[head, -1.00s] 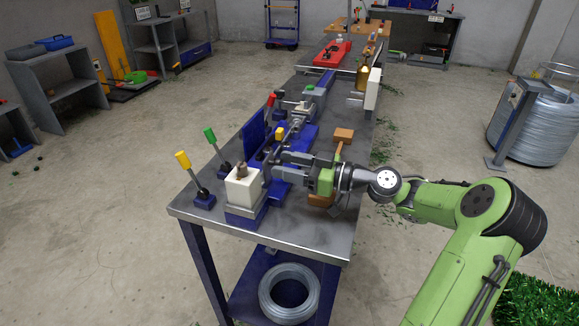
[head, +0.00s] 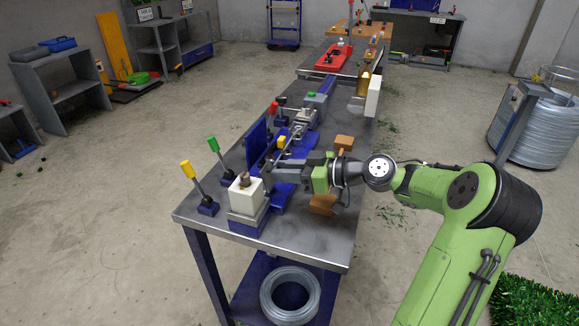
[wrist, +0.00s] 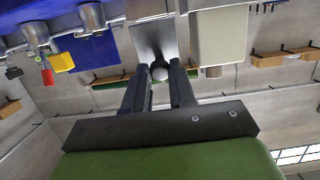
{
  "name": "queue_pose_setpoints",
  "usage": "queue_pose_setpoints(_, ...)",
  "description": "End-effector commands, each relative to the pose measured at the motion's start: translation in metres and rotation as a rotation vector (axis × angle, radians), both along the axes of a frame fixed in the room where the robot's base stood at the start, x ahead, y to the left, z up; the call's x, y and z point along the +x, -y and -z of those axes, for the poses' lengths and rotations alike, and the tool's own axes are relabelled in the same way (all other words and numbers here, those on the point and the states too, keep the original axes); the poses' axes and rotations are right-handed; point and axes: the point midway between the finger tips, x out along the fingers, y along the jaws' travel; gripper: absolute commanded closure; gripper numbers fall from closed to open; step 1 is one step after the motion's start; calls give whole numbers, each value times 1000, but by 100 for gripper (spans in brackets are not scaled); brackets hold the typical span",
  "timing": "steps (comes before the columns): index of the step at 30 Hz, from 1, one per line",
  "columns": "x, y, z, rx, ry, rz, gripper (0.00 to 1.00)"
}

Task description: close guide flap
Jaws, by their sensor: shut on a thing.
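A grey metal plate (wrist: 155,38), which I take for the guide flap, shows in the wrist view between a white block and a blue panel. In the head view my gripper (head: 271,173) reaches in from the right, just beside the white block (head: 245,190). The fingers and the block hide most of the flap there, so its exact angle is hard to tell.
Levers with yellow (head: 186,169) and green (head: 212,144) knobs stand left of the white block. A blue upright panel (head: 257,143) stands behind it. Brown blocks (head: 322,205) lie under my wrist. The bench's near right corner (head: 320,248) is clear.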

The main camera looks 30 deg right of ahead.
Motion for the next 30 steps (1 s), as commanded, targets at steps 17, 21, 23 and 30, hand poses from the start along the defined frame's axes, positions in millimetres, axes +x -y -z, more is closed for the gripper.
queue_pose_setpoints(17, 25, -26, -16, -387, -387, -3, 100)
queue_pose_setpoints(21, 31, -33, -15, -480, -481, -3, 100)
queue_pose_setpoints(23, 34, -36, -14, -520, -521, -4, 100)
queue_pose_setpoints(30, 44, -46, -10, -672, -678, -4, 100)
